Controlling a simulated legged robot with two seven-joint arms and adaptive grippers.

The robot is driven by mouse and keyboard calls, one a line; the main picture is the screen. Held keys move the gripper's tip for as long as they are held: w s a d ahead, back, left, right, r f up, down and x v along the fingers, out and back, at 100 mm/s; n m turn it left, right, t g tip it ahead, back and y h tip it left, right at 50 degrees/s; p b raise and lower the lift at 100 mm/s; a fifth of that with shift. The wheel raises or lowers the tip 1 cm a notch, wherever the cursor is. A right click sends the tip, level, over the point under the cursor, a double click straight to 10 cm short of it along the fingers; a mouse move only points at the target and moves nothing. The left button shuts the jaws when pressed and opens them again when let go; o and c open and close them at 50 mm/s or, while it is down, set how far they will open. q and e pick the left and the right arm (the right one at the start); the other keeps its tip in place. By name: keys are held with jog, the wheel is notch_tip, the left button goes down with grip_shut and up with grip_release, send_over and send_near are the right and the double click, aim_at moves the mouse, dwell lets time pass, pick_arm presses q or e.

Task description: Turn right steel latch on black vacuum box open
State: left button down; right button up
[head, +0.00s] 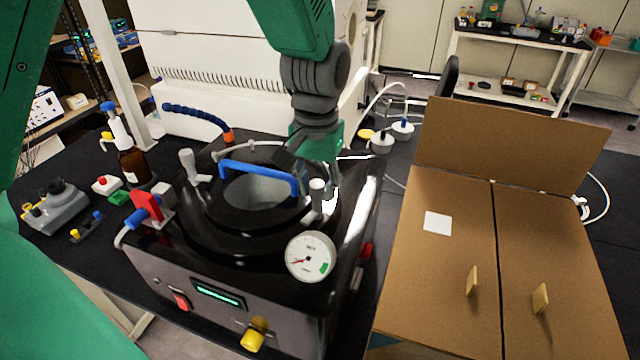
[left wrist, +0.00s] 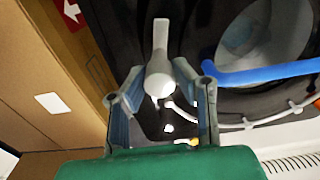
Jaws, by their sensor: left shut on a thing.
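The black vacuum box (head: 240,285) stands on the dark table, its round lid fitted with a blue handle (head: 258,172). The right steel latch (head: 316,198) is on the right side of the lid; its lever shows in the left wrist view (left wrist: 160,50). The left steel latch (head: 190,165) stands on the other side of the lid. My left gripper (head: 324,190) reaches down from above at the right latch. In the left wrist view its two fingers (left wrist: 160,92) lie on either side of the latch and it is shut on it. My right gripper is not in view.
A round gauge (head: 311,256) sits at the box's front right corner, close to the latch. A cardboard box (head: 450,275) stands to the right. A brown bottle (head: 132,165) and a grey device (head: 58,208) are on the left. A large white machine (head: 200,70) rises behind.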

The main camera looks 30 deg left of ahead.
pick_arm(q)
jog(key=shift+s+f+n, duration=0.2)
jog(key=shift+s+n, duration=0.1)
jog(key=shift+s, duration=0.05)
dwell(0.3)
jog(key=c, duration=1.3)
grip_release()
jog(key=shift+d+r, duration=0.1)
jog(key=shift+w+r, duration=0.15)
jog(key=shift+r, duration=0.15)
notch_tip(320, 180, up, 11)
jog(key=shift+r, duration=0.15)
